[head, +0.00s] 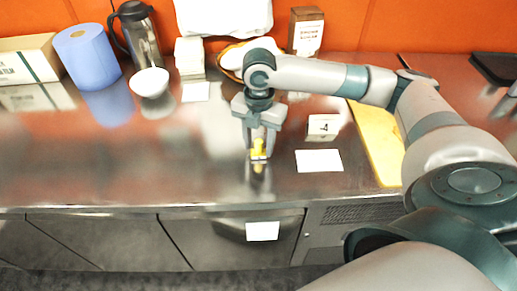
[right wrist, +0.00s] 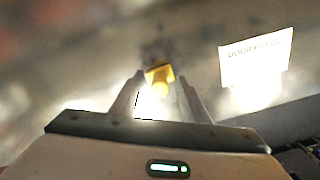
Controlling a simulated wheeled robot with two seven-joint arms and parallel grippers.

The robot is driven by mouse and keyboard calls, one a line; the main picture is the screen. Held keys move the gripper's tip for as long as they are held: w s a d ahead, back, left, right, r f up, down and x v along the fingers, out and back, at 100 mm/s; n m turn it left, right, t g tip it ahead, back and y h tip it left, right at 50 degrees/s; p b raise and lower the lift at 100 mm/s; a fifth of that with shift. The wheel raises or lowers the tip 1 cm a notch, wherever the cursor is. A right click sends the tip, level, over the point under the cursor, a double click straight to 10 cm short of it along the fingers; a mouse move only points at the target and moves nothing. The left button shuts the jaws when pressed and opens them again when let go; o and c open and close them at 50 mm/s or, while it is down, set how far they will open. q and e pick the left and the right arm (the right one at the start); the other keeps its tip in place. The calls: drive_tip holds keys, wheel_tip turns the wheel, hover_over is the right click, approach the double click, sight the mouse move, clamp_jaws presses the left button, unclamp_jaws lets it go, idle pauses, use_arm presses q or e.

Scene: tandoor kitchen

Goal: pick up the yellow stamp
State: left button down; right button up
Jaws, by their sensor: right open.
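The small yellow stamp (head: 259,148) stands on the steel counter near its front edge. In the right wrist view the stamp (right wrist: 159,76) shows just beyond and between the fingertips. My right gripper (head: 261,150) points down over the stamp in the head view, its fingers on either side of it. In the right wrist view the right gripper (right wrist: 160,84) has its fingers apart, with a gap to each side of the stamp. Whether the fingers touch it cannot be told. My left gripper does not show in either view.
A white card (head: 319,160) lies right of the stamp, with a small block marked 4 (head: 323,126) behind it. A yellow board (head: 377,140) is farther right. A white bowl (head: 150,82), blue roll (head: 87,55) and flask (head: 139,35) stand back left. The counter's left front is clear.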

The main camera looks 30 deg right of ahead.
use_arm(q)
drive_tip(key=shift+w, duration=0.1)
use_arm(e)
clamp_jaws()
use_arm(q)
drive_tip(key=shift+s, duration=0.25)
use_arm(e)
drive_tip(key=shift+r, duration=0.1)
